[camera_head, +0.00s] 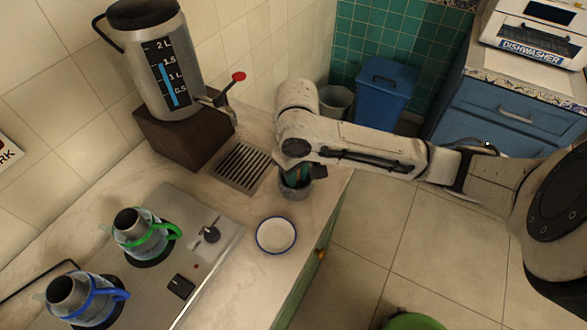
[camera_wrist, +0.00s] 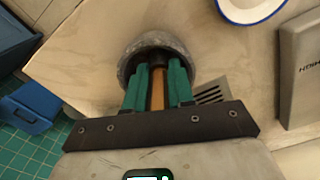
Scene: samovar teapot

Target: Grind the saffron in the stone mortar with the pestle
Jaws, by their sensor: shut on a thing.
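The grey stone mortar (camera_head: 294,190) stands on the counter right of the drain grate, near the counter's edge; it also shows in the wrist view (camera_wrist: 133,58). My gripper (camera_wrist: 158,75) points down over it with green fingers shut on the pestle. The pestle (camera_wrist: 157,90) shows as a brown shaft between the fingers, with its dark end inside the mortar's mouth. In the head view my gripper (camera_head: 297,174) is partly hidden by my arm. The inside of the mortar is mostly hidden, and I cannot see any saffron.
A white blue-rimmed saucer (camera_head: 276,220) lies in front of the mortar. The drain grate (camera_head: 243,166) and samovar (camera_head: 160,70) are to the left. A stove (camera_head: 190,265) holds a green-handled teapot (camera_head: 140,232) and a blue-handled one (camera_head: 80,298). A blue bin (camera_head: 384,90) stands behind.

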